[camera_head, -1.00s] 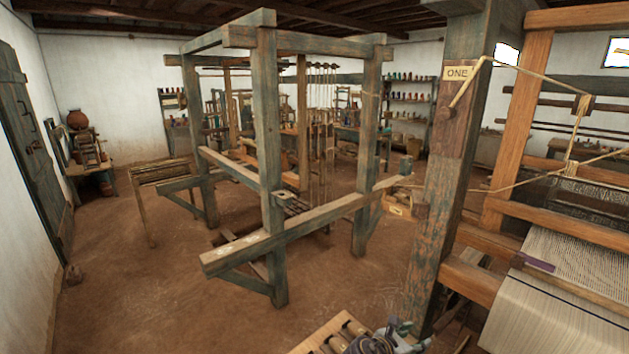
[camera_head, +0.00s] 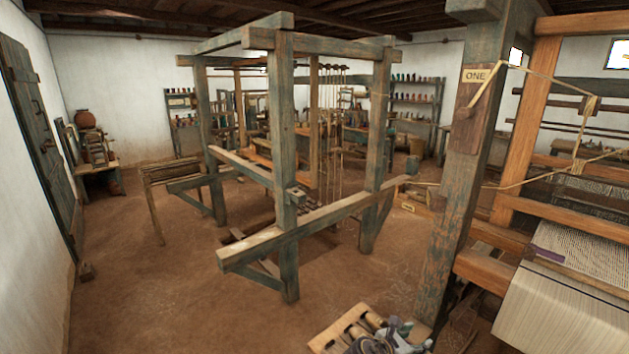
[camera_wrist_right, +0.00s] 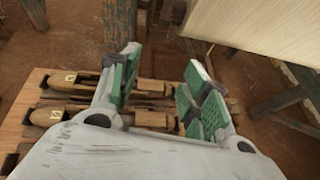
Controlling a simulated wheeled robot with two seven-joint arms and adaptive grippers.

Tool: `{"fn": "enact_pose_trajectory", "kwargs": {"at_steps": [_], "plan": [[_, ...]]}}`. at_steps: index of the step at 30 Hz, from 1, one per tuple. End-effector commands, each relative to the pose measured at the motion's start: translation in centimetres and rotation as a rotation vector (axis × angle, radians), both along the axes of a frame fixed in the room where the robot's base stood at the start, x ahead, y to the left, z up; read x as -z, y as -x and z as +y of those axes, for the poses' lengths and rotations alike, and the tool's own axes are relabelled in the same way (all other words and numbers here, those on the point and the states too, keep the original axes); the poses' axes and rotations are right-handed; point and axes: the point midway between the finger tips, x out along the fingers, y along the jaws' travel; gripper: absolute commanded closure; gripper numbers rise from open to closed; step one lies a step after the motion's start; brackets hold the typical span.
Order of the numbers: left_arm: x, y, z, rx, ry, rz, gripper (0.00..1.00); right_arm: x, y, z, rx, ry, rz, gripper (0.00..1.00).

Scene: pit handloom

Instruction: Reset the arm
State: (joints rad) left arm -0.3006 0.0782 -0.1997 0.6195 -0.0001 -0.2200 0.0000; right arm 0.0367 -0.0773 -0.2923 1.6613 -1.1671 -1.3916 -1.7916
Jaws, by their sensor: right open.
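My right gripper (camera_head: 400,330) shows at the bottom edge of the head view, over a wooden board (camera_head: 325,341) with shuttles. In the right wrist view my right gripper (camera_wrist_right: 160,88) has its green-padded fingers spread apart, with nothing between the pads. Wooden shuttles (camera_wrist_right: 76,83) lie side by side on the board below and beyond the fingers; two show small yellow labels. I cannot tell the height of the fingers above them. My left gripper is out of view.
A loom with pale striped cloth (camera_head: 550,310) is at the right. A large timber frame (camera_head: 287,170) stands in mid-room. Bare earth floor (camera_head: 150,300) lies open at the left.

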Motion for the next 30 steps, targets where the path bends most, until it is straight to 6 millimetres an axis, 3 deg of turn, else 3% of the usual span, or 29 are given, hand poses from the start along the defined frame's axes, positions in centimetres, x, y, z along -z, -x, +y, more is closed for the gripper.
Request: {"fn": "enact_pose_trajectory", "kwargs": {"at_steps": [17, 30], "plan": [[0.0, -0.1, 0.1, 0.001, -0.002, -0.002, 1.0, 0.9, 1.1, -0.4, 0.043, -0.086, -0.048, 0.54], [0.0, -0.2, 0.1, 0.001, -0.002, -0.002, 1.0, 2.9, 4.4, -1.0, 0.181, -0.327, -0.18, 0.54]]}}
